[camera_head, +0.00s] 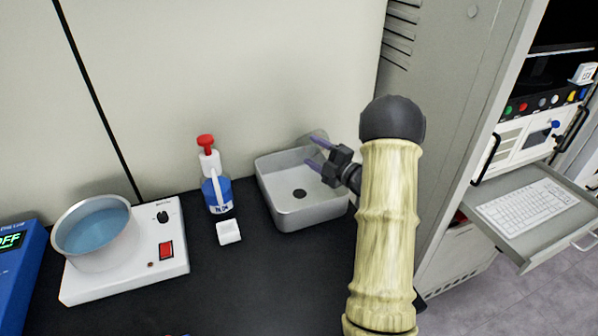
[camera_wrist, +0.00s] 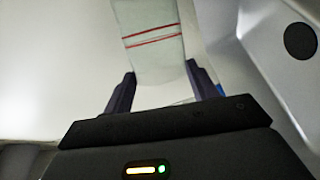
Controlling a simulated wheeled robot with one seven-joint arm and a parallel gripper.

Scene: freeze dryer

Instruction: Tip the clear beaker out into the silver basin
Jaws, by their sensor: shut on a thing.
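The silver basin (camera_head: 290,213) is a square sink with a dark drain, set on the black bench against the wall. My gripper (camera_head: 315,152) is over the basin's back right part, reaching in from the right. It is shut on the clear beaker (camera_head: 318,136), which is faint against the wall at the basin's back edge. In the wrist view the beaker (camera_wrist: 150,40) shows two red lines and sits between the two fingers (camera_wrist: 165,90). The beaker appears tilted; whether liquid is in it I cannot tell. The basin's drain side shows at the right of the wrist view (camera_wrist: 268,60).
A hotplate (camera_head: 165,262) carries a metal pot (camera_head: 70,248) of bluish liquid. A grey cabinet (camera_head: 440,110) stands close on the right.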

